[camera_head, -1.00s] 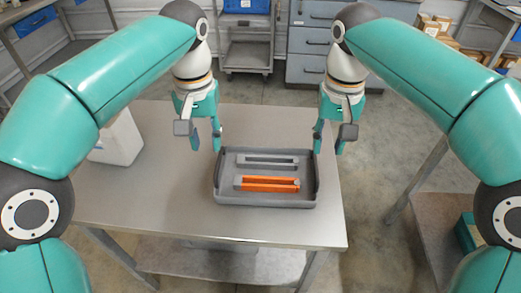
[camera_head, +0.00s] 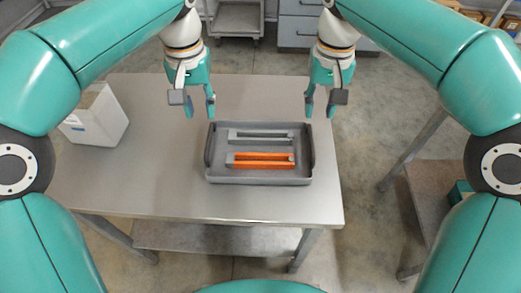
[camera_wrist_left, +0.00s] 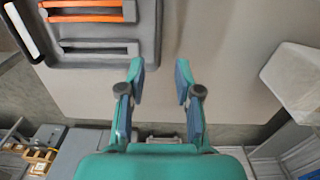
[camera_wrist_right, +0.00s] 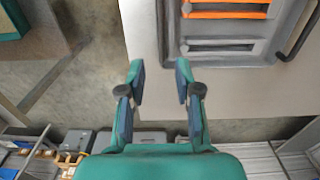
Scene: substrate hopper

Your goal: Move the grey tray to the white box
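The grey tray (camera_head: 258,182) lies flat on the metal table and holds an orange holder (camera_head: 262,160) and a grey holder (camera_head: 258,137). The tray also shows in the left wrist view (camera_wrist_left: 148,30) and the right wrist view (camera_wrist_right: 262,55). The white box (camera_head: 97,118) stands on the table at the left, and at the right of the left wrist view (camera_wrist_left: 295,78). My left gripper (camera_head: 198,108) is open and empty, beyond the tray's far left corner. My right gripper (camera_head: 322,108) is open and empty, beyond its far right corner. Neither touches the tray.
The steel table (camera_head: 165,185) has bare room between the white box and the tray. The tray stands close to the table's right edge. A second bench (camera_head: 428,185) stands at the right, across a gap of floor.

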